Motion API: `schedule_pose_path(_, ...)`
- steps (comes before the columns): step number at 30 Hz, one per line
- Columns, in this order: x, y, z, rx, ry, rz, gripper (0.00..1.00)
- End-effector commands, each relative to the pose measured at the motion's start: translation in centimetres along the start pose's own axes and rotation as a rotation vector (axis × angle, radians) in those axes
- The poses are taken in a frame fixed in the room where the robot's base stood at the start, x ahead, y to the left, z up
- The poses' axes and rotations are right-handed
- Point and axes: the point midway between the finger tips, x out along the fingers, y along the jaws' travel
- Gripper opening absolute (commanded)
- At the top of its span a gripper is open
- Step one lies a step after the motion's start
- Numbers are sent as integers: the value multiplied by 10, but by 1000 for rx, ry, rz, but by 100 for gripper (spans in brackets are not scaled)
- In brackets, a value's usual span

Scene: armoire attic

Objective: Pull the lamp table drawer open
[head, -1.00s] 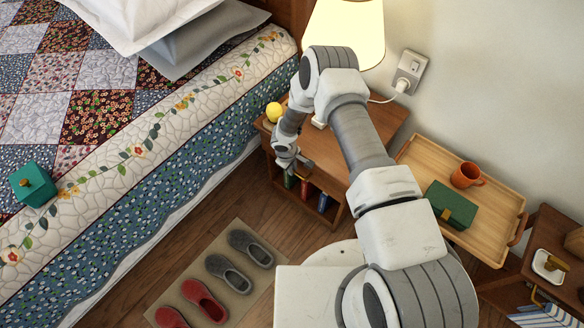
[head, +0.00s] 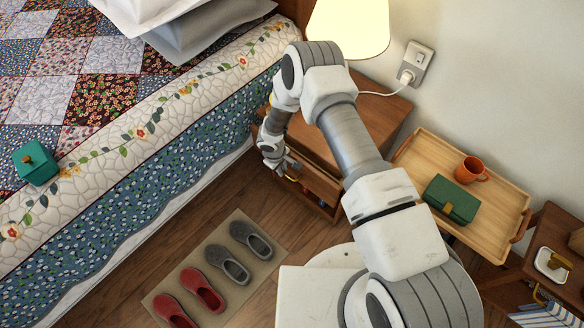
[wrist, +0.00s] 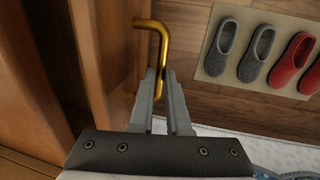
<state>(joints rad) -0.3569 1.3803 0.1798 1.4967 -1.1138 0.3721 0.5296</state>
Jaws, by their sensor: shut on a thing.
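The lamp table (head: 374,106) stands between the bed and the wall, partly hidden behind my arm. Its wooden drawer (head: 318,190) sticks out from the table's front, so it is at least partly open. In the wrist view the drawer front (wrist: 107,50) is at the left, with a bent brass handle (wrist: 161,36) on it. My gripper (wrist: 165,74) is shut on the lower end of this handle. In the head view my gripper (head: 289,169) is at the drawer front, and the handle is mostly hidden there.
A lit lamp (head: 350,28) stands on the table. The bed (head: 135,150) lies close on the left. Grey slippers (head: 251,239) and red slippers (head: 203,290) rest on a floor mat (head: 222,253). A wooden tray (head: 420,150) with a mug and green box is on the right.

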Motion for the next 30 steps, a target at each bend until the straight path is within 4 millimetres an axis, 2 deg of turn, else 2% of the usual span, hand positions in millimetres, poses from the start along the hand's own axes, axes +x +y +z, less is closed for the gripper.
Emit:
schedule_pose_path(8, -8, -51, -11, -8, 4, 1, 0)
schedule_pose_path(15, -20, -119, -12, -10, 4, 1, 0)
schedule_pose_path(21, -29, -167, -12, -5, 5, 0, 0)
schedule_pose_path(24, -33, -186, -13, -5, 5, 0, 0)
schedule_pose_path(30, -38, -208, -13, -1, 4, 0, 0)
